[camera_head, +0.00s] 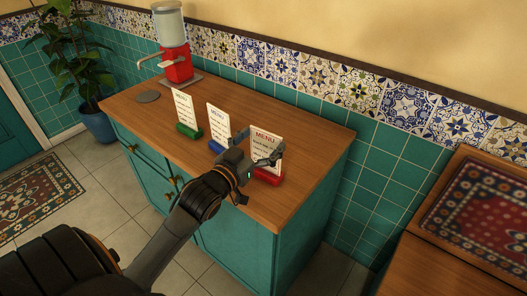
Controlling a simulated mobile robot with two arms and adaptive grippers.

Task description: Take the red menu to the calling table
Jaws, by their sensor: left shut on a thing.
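The red menu (266,148) is a white card with red "MENU" lettering in a red base, upright near the right end of a wooden-topped teal cabinet (310,150). My left gripper (262,161) reaches in from the lower left and is shut on the red menu. Its fingers cover part of the card and base, and whether the base still touches the top cannot be told. A blue-based menu (218,126) and a green-based menu (186,116) stand to its left. My right gripper is out of view.
A wooden table (440,262) with a patterned red cloth (480,205) is at right. A potted plant (97,122) stands left. The tiled wall is behind.

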